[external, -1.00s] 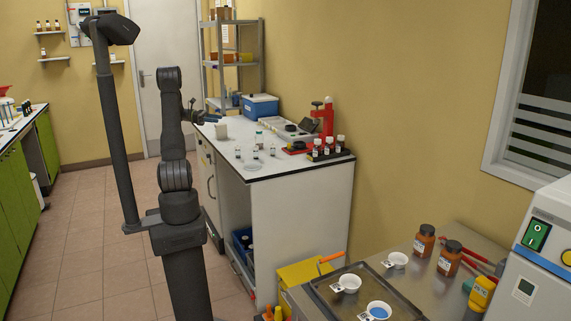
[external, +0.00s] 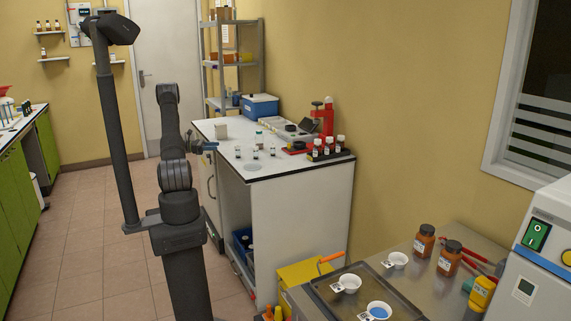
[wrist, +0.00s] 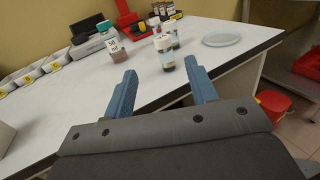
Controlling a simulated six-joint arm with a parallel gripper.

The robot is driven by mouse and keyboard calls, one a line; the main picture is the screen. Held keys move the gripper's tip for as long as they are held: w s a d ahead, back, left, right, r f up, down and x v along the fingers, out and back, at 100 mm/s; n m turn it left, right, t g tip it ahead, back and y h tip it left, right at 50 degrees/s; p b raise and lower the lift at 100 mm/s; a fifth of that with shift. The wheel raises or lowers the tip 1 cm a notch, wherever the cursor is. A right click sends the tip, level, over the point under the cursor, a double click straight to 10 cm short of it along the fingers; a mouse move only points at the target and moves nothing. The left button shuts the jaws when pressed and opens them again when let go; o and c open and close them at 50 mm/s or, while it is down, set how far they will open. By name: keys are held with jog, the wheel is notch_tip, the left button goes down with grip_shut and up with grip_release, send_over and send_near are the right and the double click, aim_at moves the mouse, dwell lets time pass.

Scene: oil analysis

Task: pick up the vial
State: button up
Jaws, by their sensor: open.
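Small clear vials with white caps stand upright on the white bench. In the wrist view one vial (wrist: 167,60) with dark contents stands just beyond my gripper (wrist: 158,72), roughly in line with the gap between the fingers. A second vial (wrist: 173,33) stands close behind it and is partly hidden. In the external view a vial (external: 255,154) stands near the bench's front edge, to the right of my gripper (external: 211,146). My gripper is open and empty. Its two blue fingers are apart and touch no vial. I cannot tell which vial is meant.
A larger labelled bottle (wrist: 115,46) stands left of the vials, and a round clear dish (wrist: 221,39) lies to their right. A rack of capped bottles (external: 328,150) and a red device (external: 327,113) stand farther back. The bench's front edge is close to my gripper.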

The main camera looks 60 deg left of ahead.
aim_at(237, 146)
jog(key=x, duration=1.3)
jog(key=shift+d+f, duration=0.15)
jog(key=shift+d, duration=0.05)
jog(key=c, duration=1)
